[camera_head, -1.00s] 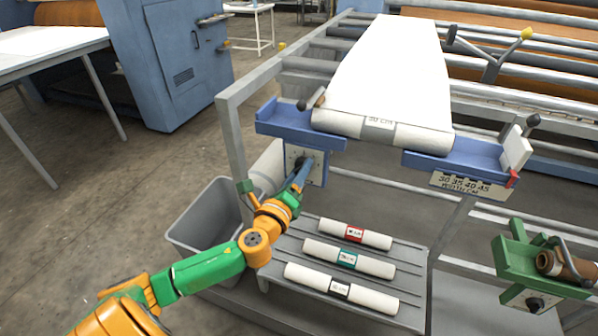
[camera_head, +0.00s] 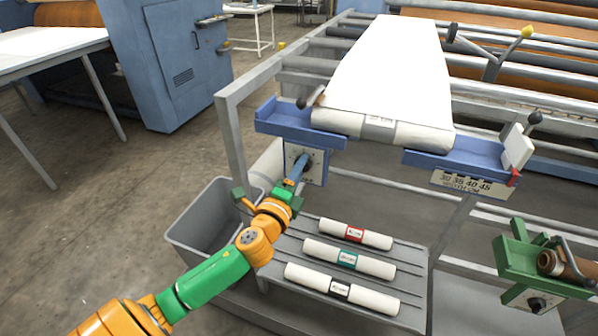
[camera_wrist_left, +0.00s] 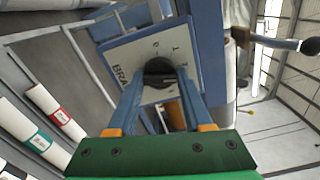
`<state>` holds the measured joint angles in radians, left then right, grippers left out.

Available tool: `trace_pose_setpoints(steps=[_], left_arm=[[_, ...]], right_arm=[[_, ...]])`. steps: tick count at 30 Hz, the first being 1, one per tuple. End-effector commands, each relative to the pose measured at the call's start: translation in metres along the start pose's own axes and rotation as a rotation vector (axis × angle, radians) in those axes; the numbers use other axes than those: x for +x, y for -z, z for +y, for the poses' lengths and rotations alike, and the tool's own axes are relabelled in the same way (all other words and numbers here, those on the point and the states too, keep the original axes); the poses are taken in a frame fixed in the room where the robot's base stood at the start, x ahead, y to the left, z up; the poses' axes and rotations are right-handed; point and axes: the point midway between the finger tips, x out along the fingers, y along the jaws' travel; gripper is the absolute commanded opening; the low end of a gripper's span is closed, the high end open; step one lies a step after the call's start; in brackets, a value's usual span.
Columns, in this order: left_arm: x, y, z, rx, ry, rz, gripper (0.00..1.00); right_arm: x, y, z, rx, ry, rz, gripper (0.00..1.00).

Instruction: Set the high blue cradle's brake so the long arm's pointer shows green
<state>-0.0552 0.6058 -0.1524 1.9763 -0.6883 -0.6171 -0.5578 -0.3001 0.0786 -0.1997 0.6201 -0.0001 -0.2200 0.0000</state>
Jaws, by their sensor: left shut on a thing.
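The high blue cradle (camera_head: 285,123) holds a white roll (camera_head: 405,134) with a web running up from it. Its brake plate (camera_head: 318,172) hangs below the left end. In the left wrist view, the white plate (camera_wrist_left: 122,50) carries part of the word BRAKE and a black round knob (camera_wrist_left: 158,70). My left gripper (camera_wrist_left: 160,80) is shut on this knob, one blue finger at each side. It also shows in the head view (camera_head: 300,164), reaching up from below. The knob's setting is hidden. A yellow-tipped lever (camera_head: 526,34) stands behind the roll. I see no green pointer reading. My right gripper is out of view.
A grey bin (camera_head: 205,225) stands left of the arm. Several labelled white rolls lie on a grey shelf (camera_head: 405,314) below the cradle. A lower green cradle (camera_head: 520,257) with a brown roll is at the right. Open floor lies left.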

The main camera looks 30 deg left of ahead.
Motion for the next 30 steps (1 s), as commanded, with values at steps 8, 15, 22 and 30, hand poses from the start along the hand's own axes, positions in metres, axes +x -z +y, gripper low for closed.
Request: trace_pose_setpoints(steps=[8,15,22,30], left_arm=[[-0.0001,0.0000,0.0000,-0.146,0.000,0.000,0.00],[0.0000,-0.0001,0.0000,-0.205,-0.001,-0.001,0.00],[0.0000,-0.0001,0.0000,-0.217,0.000,0.000,0.00],[0.0000,-0.0001,0.0000,-0.216,-0.001,0.000,0.58]], right_arm=[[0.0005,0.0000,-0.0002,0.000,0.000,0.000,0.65],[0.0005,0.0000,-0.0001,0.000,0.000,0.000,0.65],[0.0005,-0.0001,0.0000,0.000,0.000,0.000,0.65],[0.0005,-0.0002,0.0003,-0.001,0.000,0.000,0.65]])
